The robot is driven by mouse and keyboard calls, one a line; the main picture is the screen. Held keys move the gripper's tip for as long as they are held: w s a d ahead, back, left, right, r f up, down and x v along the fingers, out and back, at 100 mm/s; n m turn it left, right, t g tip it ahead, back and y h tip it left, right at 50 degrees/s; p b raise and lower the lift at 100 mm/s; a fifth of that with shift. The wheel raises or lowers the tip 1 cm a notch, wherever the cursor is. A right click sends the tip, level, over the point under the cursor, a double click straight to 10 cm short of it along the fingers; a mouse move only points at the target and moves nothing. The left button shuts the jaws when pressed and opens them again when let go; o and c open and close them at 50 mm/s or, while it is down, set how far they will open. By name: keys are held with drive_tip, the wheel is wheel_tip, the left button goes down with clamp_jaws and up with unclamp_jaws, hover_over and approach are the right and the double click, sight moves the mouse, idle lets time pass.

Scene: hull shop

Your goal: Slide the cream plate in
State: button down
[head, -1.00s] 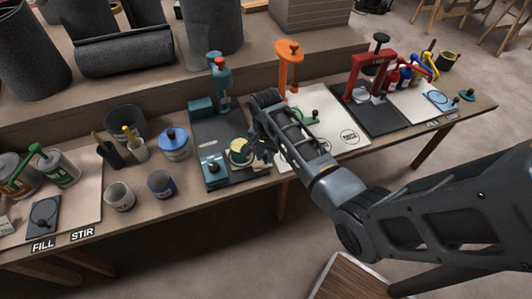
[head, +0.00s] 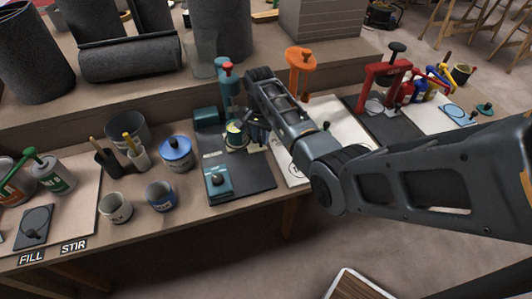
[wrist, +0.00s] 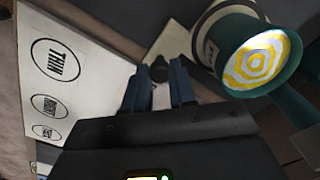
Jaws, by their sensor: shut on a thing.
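The cream plate (wrist: 176,42) shows in the wrist view as a pale flat piece with a dark upright knob (wrist: 158,70). My gripper (wrist: 159,88) is shut on this knob, one finger on each side. In the head view my gripper (head: 256,132) covers most of the plate.
The press stands on a dark base (head: 248,176), with a teal block (head: 218,181) at its front left. A white board marked TRIM (wrist: 78,72) lies beside it. A blue-lidded can (head: 176,152) and mugs stand left. An orange stand (head: 300,65) rises behind my arm.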

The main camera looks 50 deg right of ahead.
drive_tip(key=shift+w+d+f+b, duration=0.15)
drive_tip(key=shift+w+d+b, duration=0.25)
drive_tip(key=shift+w, duration=0.25)
drive_tip(key=shift+w+d+r, duration=0.1)
drive_tip(key=shift+d+r, duration=0.05)
drive_tip(key=shift+r, duration=0.05)
drive_tip(key=c, duration=0.9)
unclamp_jaws()
drive_tip(key=shift+c, duration=0.2)
wheel_tip(320, 180, up, 8)
drive_tip(key=p, duration=0.1)
drive_tip(key=shift+f, duration=0.15)
